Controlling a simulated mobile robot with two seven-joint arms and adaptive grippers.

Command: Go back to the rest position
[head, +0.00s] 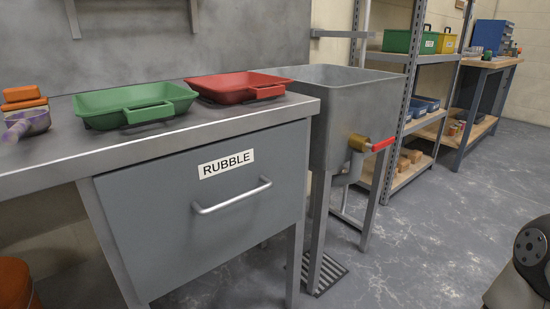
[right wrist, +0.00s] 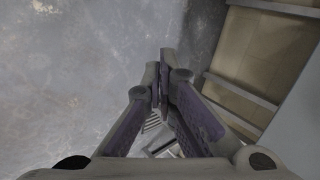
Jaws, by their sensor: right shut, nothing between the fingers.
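My right gripper (right wrist: 162,85) shows in the right wrist view with its fingertips together and nothing between them. It hangs over the grey concrete floor, apart from any object. In the head view only a dark rounded part of my right arm shows at the lower right edge; the right fingers are outside that view. My left gripper is in neither view.
A metal bench with a shut RUBBLE drawer (head: 215,200) carries a green tub (head: 135,100), a red tub (head: 237,86), orange blocks (head: 22,97) and a purple scoop (head: 30,122). Beside it stand a metal sink (head: 345,105) with a red-handled valve and shelving (head: 440,57). Floor at right is clear.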

